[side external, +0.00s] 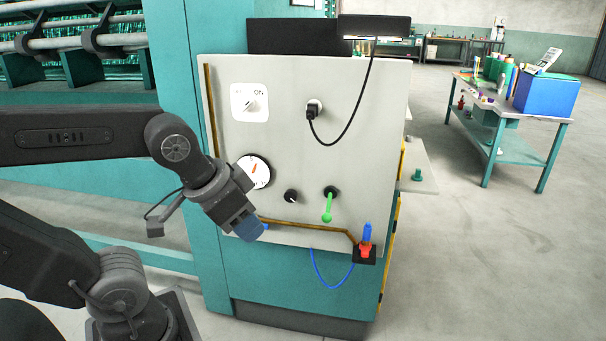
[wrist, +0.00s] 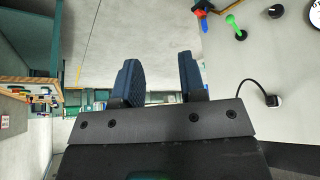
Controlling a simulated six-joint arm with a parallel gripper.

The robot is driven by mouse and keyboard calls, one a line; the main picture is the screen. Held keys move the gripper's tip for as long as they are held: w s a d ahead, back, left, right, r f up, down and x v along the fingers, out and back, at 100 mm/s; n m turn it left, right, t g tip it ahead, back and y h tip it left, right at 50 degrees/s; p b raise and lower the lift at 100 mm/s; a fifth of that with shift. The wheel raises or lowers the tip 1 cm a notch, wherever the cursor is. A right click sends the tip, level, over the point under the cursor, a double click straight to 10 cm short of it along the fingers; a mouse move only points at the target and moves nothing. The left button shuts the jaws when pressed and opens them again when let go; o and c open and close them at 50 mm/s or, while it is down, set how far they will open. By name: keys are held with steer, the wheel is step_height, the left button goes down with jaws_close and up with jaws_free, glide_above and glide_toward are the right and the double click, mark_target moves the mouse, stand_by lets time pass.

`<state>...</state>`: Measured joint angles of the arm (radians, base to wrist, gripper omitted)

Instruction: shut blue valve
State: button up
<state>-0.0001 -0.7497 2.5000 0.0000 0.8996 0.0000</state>
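The blue valve (side external: 367,233) has an upright blue handle at the lower right corner of the grey panel, just above a red part (side external: 365,250) on a black block. The blue handle also shows at the top of the wrist view (wrist: 204,27), beside the red part. My gripper (side external: 250,231) is left of the valve, in front of the panel's lower left edge, and does not touch the valve. In the wrist view my gripper's two blue fingers (wrist: 160,75) stand apart with nothing between them.
The panel (side external: 300,160) bears a green lever (side external: 327,207), a black knob (side external: 291,196), a gauge (side external: 258,171), an ON switch (side external: 250,103) and a plugged black cable (side external: 350,125). A blue hose (side external: 330,287) hangs below. A table with a blue box (side external: 547,95) stands far right.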

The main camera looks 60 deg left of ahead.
steer(key=shift+w+a, duration=0.15)
steer(key=shift+w, duration=0.1)
steer(key=shift+c, duration=0.8)
steer(key=w+a, duration=0.1)
steer(key=w, duration=0.1)
steer(key=w+a+f+n, duration=0.1)
steer(key=w+a, duration=0.1)
steer(key=w, duration=0.1)
steer(key=w+a+f+n+y, duration=0.1)
steer(key=w+a, duration=0.1)
steer(key=w, duration=0.1)
steer(key=shift+a, duration=0.15)
jaws_close()
steer(key=w+a+f+n+t+y, duration=0.1)
steer(key=w+a+f, duration=0.2)
steer(key=w+a, duration=0.15)
steer(key=w+a+f+n+y, duration=0.1)
steer(key=w+a+f+n, duration=0.15)
steer(key=a, duration=0.35)
steer(key=a+f+n+y, duration=0.3)
steer(key=a+f, duration=1.3)
steer(key=a, duration=0.4)
steer(key=shift+w+a, duration=0.15)
steer(key=shift+n, duration=0.25)
